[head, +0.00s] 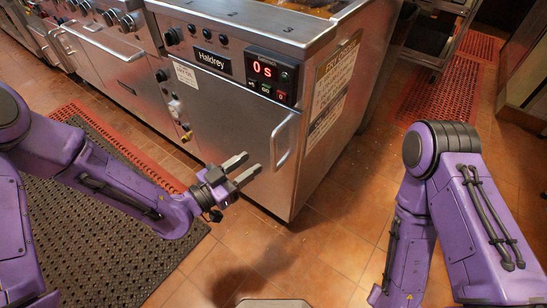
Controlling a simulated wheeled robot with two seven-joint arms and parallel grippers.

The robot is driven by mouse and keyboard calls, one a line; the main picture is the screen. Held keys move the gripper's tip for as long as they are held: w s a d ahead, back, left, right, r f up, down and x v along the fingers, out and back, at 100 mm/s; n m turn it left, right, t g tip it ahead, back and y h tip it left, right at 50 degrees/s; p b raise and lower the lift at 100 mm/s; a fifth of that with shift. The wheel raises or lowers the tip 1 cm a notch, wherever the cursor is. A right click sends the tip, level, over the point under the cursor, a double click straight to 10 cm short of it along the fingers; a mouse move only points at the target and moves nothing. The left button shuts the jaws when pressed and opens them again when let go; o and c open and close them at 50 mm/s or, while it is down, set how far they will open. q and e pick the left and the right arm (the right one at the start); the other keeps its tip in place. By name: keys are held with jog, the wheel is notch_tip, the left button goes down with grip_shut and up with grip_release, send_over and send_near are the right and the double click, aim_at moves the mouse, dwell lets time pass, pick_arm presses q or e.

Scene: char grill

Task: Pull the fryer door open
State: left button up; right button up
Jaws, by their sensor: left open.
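The fryer (240,40) is a steel cabinet marked Haldrey, with a red display reading 0 s. Its front door (225,125) looks closed and has a vertical bar handle (286,141) near its right edge. My left gripper (241,168) is in front of the door, below and to the left of the handle. Its two fingers are apart, with nothing visible between them, and point toward the handle side. The gripper appears apart from the handle. My right arm (455,200) stands at the right, and its gripper is out of the picture.
A steel range with knobs (110,18) adjoins the fryer on the left. A dark perforated mat (95,240) covers the floor at the left, and a red mat (455,85) lies at the back right. Tiled floor (320,235) in front of the fryer is clear.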

pick_arm(q)
jog(key=x, duration=0.9)
jog(key=shift+w+d, duration=0.1)
jog(key=shift+d, duration=0.05)
grip_shut()
